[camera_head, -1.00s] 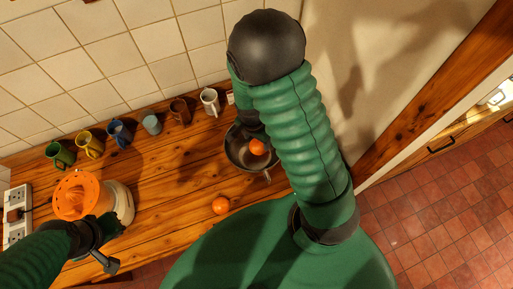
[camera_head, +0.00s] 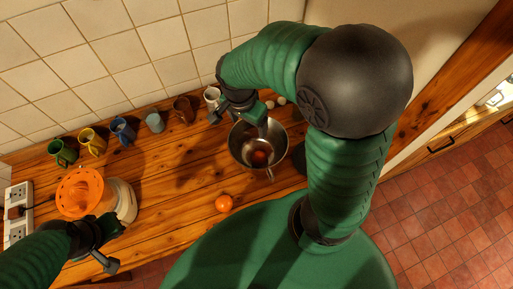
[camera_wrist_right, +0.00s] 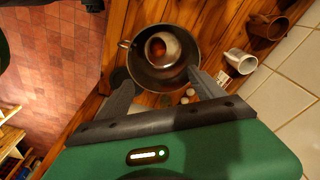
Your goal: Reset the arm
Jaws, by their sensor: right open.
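My right gripper (camera_head: 240,122) is open above the far side of a metal bowl (camera_head: 278,140) on the wooden counter. The right wrist view shows its two spread fingers (camera_wrist_right: 158,82) with nothing between them, and the bowl (camera_wrist_right: 190,62) beyond.
A row of mugs, from green (camera_head: 62,152) to white (camera_head: 212,96), stands along the tiled wall. Small pale round things (camera_head: 275,102) lie behind the bowl. A power strip (camera_head: 17,212) is at left.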

